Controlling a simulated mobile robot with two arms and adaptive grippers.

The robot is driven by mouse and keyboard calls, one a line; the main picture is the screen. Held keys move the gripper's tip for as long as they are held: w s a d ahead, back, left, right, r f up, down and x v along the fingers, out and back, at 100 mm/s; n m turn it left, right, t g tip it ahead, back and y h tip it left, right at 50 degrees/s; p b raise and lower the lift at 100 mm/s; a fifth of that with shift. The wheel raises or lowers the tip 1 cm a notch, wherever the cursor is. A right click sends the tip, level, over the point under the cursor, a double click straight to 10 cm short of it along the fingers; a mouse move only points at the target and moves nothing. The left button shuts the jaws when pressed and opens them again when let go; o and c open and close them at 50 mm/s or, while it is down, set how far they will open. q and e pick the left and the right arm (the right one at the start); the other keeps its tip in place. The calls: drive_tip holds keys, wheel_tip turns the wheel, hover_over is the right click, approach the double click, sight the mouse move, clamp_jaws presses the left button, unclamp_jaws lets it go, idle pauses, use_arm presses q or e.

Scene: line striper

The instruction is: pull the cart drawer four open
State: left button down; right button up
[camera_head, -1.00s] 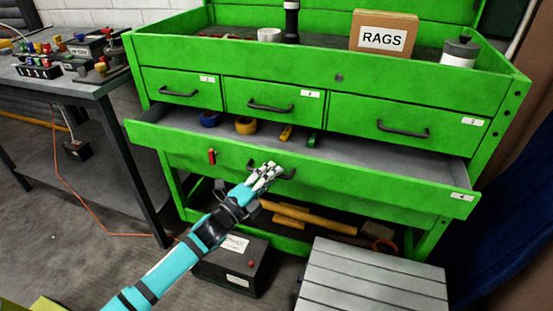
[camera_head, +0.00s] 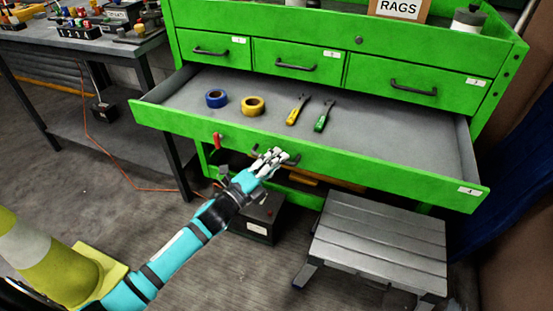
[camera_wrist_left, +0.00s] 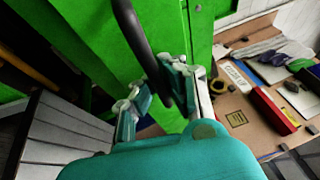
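Drawer four (camera_head: 365,165) is the wide green drawer with a label at its right end, and it stands far out of the green cart. Its dark handle (camera_head: 291,160) is at the middle of the front, partly hidden by my left gripper (camera_head: 272,158). In the left wrist view the handle (camera_wrist_left: 138,35) runs down between the fingers of my left gripper (camera_wrist_left: 160,92), which appears shut on it. Inside the drawer lie a blue tape roll (camera_head: 216,98), a yellow tape roll (camera_head: 253,106), a yellow-handled tool (camera_head: 297,109) and a green-handled tool (camera_head: 324,115). My right gripper is not in view.
A grey step stool (camera_head: 378,245) stands below the drawer's right part. A black box (camera_head: 258,222) is on the floor under the handle. A yellow and white cone (camera_head: 45,260) is at the lower left. A workbench (camera_head: 75,45) stands left of the cart.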

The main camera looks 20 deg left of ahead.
use_arm(q)
drive_tip(key=shift+f, duration=0.2)
drive_tip(key=c, duration=1.4)
unclamp_jaws()
drive_tip(key=shift+w, duration=0.1)
drive_tip(key=shift+r, duration=0.1)
drive_tip(key=v, duration=1.2)
